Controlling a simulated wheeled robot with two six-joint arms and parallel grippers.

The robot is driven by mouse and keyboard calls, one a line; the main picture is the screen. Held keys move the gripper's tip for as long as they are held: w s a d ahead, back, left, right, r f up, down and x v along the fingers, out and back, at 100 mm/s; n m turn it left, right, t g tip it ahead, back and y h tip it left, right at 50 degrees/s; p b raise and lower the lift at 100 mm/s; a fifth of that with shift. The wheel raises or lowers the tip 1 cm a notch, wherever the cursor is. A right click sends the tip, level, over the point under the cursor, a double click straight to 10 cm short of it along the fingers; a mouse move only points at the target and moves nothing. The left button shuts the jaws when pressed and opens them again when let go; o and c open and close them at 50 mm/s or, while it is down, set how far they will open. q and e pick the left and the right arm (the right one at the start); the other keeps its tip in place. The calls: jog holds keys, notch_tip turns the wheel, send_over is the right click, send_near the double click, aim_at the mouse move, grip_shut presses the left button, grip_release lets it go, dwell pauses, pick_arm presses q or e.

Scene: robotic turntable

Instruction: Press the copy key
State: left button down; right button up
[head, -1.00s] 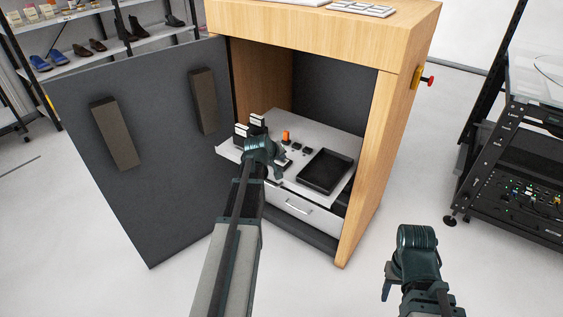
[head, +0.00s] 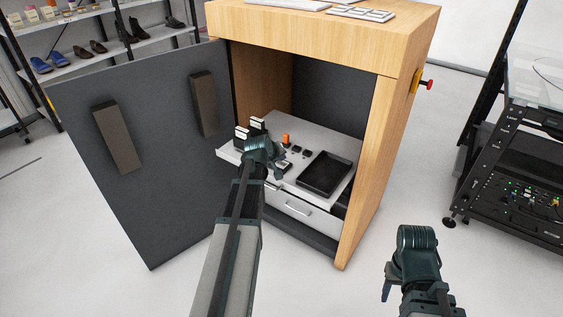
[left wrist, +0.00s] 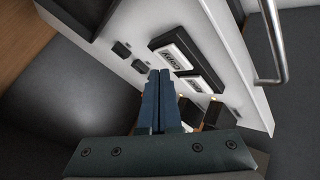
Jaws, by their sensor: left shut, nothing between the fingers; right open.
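In the left wrist view, a black key block with a white label that seems to read COPY (left wrist: 175,56) sits on the pale panel of the pull-out shelf. A second labelled block (left wrist: 203,82) sits beside it, its text too small to read. My left gripper (left wrist: 160,74) is shut and empty, its fingertips just beside the COPY label; I cannot tell whether they touch it. In the head view my left gripper (head: 278,168) is over the shelf (head: 308,132) and covers part of it. My right gripper (head: 387,292) is open and empty, low in front of the cabinet.
The wooden cabinet (head: 366,165) stands open, its dark door (head: 150,150) swung left. On the shelf are a black tray (head: 325,172), an orange knob (head: 286,138) and white-topped blocks (head: 258,123). A drawer handle (head: 297,207) is below. A rack (head: 515,150) stands right.

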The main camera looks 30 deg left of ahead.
aim_at(281, 165)
pick_arm(q)
jog(key=shift+r, duration=0.1)
notch_tip(281, 165, up, 5)
jog(key=p, duration=0.5)
dwell(0.3)
dwell(0.6)
